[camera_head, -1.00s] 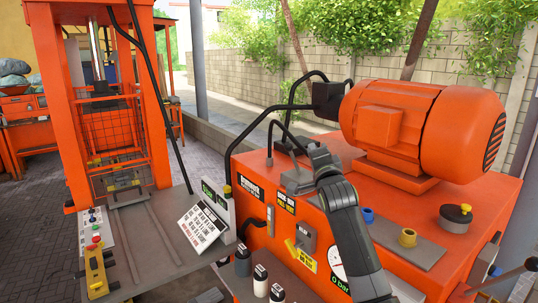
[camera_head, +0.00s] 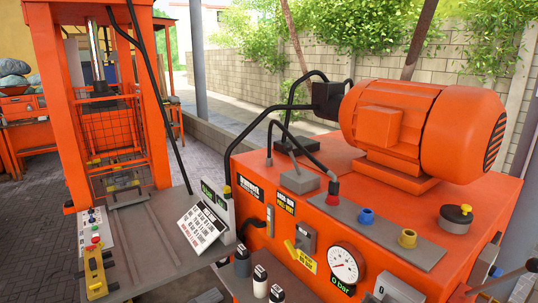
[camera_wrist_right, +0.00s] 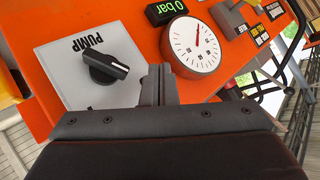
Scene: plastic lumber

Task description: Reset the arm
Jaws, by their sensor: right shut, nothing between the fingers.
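My right gripper (camera_wrist_right: 160,85) shows in the right wrist view with its two dark fingers together and nothing between them. It points toward the orange power unit, between a grey panel (camera_wrist_right: 70,88) marked PUMP with a black rotary knob (camera_wrist_right: 106,67) and a round white gauge (camera_wrist_right: 195,46). I cannot tell whether the fingers touch the unit. In the head view neither of my grippers shows.
A large orange motor (camera_head: 425,128) sits on the unit, with red, blue and yellow caps on a grey strip (camera_head: 385,228) in front. An orange press frame (camera_head: 67,130) and its grey table (camera_head: 160,240) stand at the left. Several small bottles (camera_head: 260,280) stand at the bottom.

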